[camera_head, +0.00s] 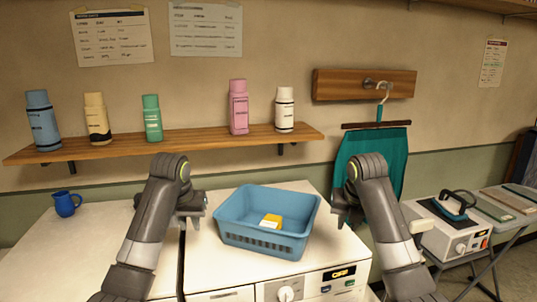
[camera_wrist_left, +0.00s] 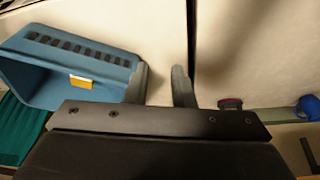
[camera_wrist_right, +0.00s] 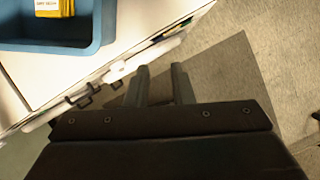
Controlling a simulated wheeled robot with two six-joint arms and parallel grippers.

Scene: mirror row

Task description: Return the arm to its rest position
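My left gripper (camera_head: 193,212) hangs above the white worktop, just left of the blue basket. In the left wrist view its two fingers (camera_wrist_left: 160,72) stand apart with nothing between them. My right gripper (camera_head: 343,212) is right of the basket, near the right edge of the worktop. In the right wrist view its fingers (camera_wrist_right: 158,70) are also apart and empty, with grey floor beyond them. Both arms reach forward and are bent at the wrist.
The blue basket (camera_head: 248,239) holds a yellow packet (camera_head: 271,221). A blue mug (camera_head: 66,204) stands at left. A wooden shelf (camera_head: 120,147) carries several bottles. A green garment (camera_head: 391,150) hangs behind my right arm. An iron (camera_head: 452,205) sits at right.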

